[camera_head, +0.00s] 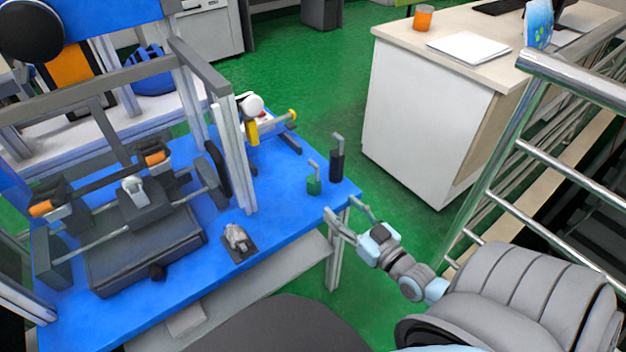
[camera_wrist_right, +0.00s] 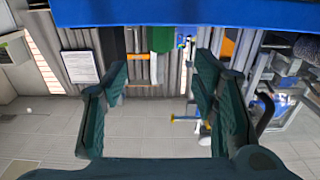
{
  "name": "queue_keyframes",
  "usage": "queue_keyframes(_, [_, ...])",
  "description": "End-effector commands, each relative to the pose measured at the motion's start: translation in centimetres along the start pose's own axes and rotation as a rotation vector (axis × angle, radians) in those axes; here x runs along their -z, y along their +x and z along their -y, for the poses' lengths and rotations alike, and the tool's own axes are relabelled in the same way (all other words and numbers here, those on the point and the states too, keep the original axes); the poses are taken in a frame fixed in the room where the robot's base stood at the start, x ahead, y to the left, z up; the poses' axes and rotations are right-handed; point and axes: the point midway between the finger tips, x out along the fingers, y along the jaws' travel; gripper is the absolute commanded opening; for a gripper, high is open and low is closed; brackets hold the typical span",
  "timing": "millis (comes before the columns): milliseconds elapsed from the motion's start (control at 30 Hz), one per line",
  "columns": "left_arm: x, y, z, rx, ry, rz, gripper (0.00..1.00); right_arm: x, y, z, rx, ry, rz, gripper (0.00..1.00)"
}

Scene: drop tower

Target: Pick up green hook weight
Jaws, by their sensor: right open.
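The green hook weight (camera_head: 314,187) stands upright on the blue table near its right corner, its thin grey hook bent at the top. My right gripper (camera_head: 340,204) is open and empty just off the table's right corner, to the lower right of the weight and apart from it. In the right wrist view, which looks upside down, the green weight (camera_wrist_right: 161,38) shows at the top, in the gap between the two spread fingers (camera_wrist_right: 160,85). My left gripper is not in view.
A taller black hook weight (camera_head: 337,164) stands close behind and right of the green one. A grey frame post (camera_head: 236,165), a small metal part on a dark plate (camera_head: 238,242) and a drop-tower rig (camera_head: 145,235) occupy the blue table (camera_head: 285,215) to the left.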

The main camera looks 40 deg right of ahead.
Motion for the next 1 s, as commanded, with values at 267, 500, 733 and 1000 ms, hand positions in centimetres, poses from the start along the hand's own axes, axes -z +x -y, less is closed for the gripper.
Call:
queue_keyframes(267, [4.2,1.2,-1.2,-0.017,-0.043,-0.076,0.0,0.0,6.6,-0.1,-0.004,0.0,0.001,0.54])
queue_keyframes(500, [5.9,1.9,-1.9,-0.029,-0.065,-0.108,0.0,0.3,10.5,0.1,-0.005,0.0,0.0,0.54])
queue_keyframes(733, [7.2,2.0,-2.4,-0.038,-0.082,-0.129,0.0,0.4,12.4,0.1,-0.005,-0.001,0.006,0.54])
queue_keyframes(1000, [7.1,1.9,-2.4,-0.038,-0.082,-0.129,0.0,0.4,12.3,0.1,-0.005,-0.001,0.006,0.26])
